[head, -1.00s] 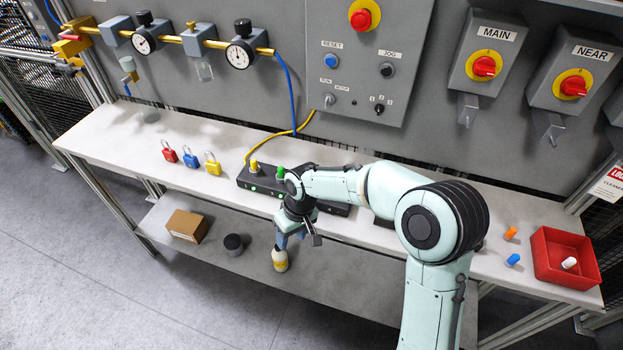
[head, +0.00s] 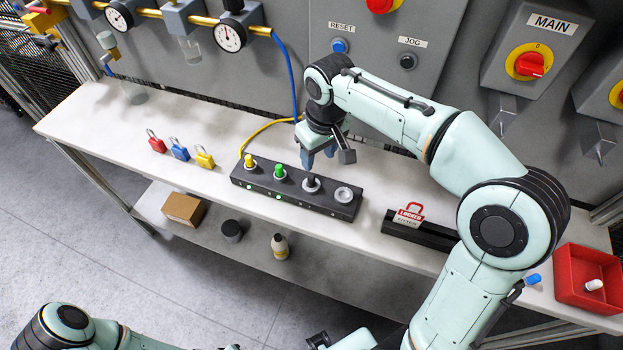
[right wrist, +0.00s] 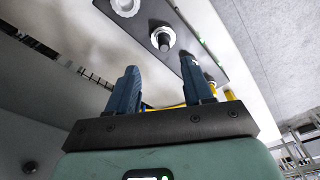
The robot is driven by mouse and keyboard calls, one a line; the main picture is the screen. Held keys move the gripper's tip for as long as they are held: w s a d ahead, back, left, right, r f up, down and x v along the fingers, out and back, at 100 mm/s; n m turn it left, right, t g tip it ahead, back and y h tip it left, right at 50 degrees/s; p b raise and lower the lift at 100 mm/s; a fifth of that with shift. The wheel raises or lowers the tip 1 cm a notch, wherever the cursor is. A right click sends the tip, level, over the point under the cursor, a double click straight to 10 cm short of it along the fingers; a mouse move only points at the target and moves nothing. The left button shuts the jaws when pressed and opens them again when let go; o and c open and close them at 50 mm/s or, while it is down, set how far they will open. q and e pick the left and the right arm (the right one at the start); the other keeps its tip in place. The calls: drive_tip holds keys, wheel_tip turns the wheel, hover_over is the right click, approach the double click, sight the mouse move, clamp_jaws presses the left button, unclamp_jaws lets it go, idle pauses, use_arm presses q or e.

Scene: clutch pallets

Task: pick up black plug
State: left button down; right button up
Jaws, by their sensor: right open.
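The black plug (head: 311,183) stands upright in the third socket from the left of a dark socket strip (head: 262,194) on the bench. It also shows in the right wrist view (right wrist: 163,39), just beyond the gap between the fingertips. My right gripper (head: 319,157) is open and empty, pointing down behind and slightly right of the plug, apart from it. Its two blue fingers show in the right wrist view (right wrist: 160,66). My left arm shows at the bottom left of the head view; I cannot make out its gripper.
A yellow plug (head: 249,163) and a green plug (head: 280,173) stand left of the black one; an empty grey socket (head: 344,195) is right. Padlocks (head: 179,149) lie left. A black holder with a red tag (head: 410,214) and a red bin (head: 565,290) are right. A control panel rises behind.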

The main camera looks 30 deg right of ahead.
sight(312, 177)
drive_tip(key=f, duration=0.3)
drive_tip(key=shift+w+f, duration=0.3)
drive_tip(key=shift+f, duration=0.05)
drive_tip(key=shift+w+a+f, duration=0.1)
drive_tip(key=shift+w+f, duration=0.05)
drive_tip(key=shift+f, duration=0.75)
drive_tip(key=shift+w+a+f, duration=0.15)
drive_tip(key=shift+w+f, duration=0.05)
drive_tip(key=shift+f, duration=0.65)
drive_tip(key=shift+w+a+f, duration=0.1)
drive_tip(key=shift+w+f, duration=0.05)
drive_tip(key=shift+f, duration=0.75)
clamp_jaws()
